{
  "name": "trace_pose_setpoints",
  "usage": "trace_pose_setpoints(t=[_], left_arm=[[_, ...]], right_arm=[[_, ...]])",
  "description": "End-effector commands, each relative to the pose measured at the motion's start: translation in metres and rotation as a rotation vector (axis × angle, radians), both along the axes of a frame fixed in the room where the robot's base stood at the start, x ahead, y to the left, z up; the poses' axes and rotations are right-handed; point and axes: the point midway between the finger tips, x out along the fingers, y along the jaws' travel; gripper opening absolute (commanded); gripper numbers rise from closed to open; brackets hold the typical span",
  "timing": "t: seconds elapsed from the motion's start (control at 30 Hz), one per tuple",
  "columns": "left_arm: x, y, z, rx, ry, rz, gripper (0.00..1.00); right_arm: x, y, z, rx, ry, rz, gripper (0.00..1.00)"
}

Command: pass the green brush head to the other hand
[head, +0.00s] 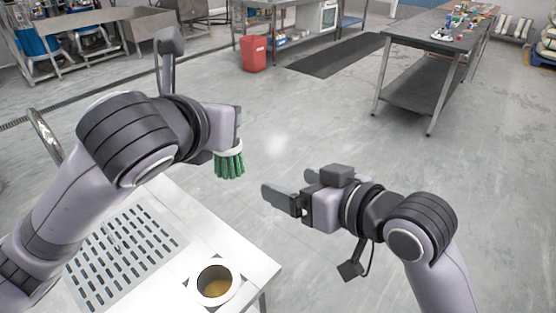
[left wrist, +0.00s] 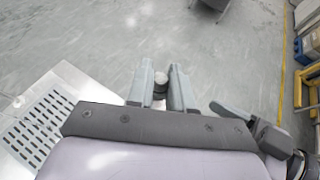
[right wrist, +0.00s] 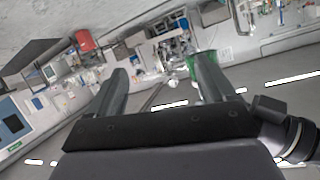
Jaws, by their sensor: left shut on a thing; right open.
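The green brush head (head: 229,163) has green bristles hanging down under a white top. It hangs from my left gripper (head: 228,136), which is shut on it above the floor, beyond the table edge. In the left wrist view, a grey round end (left wrist: 160,80) shows between the fingers of my left gripper (left wrist: 160,88). My right gripper (head: 290,189) is open and empty, to the right of and a little below the brush, apart from it. In the right wrist view, the green bristles (right wrist: 192,64) show by the right finger of my right gripper (right wrist: 163,85), partly hidden behind it.
A white table (head: 255,268) with a slotted grate (head: 125,255) and a round cup-like opening (head: 214,283) stands below my left arm. Open floor lies ahead. A red bin (head: 253,54) and a long metal table (head: 420,38) stand farther back.

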Motion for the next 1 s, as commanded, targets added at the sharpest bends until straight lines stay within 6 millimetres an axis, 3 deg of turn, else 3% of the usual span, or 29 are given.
trace_pose_setpoints(t=[0.03, 0.13, 0.4, 0.63, 1.0], left_arm=[[0.000, 0.000, 0.000, 0.000, 0.000, 0.000, 0.00], [0.000, 0.000, 0.000, 0.000, 0.000, 0.000, 0.00], [0.000, 0.000, 0.000, 0.000, 0.000, 0.000, 0.00], [0.000, 0.000, 0.000, 0.000, -0.001, 0.000, 0.00], [0.000, 0.000, 0.000, 0.000, -0.001, 0.000, 0.00]], right_arm=[[-0.004, 0.007, 0.018, -0.011, -0.022, 0.032, 0.83], [-0.013, 0.017, 0.041, -0.039, -0.044, 0.084, 0.83], [-0.032, 0.029, 0.071, -0.102, -0.079, 0.159, 0.83], [-0.027, 0.040, 0.069, -0.111, -0.079, 0.169, 0.83], [0.010, 0.082, 0.045, -0.112, -0.079, 0.168, 0.83]])
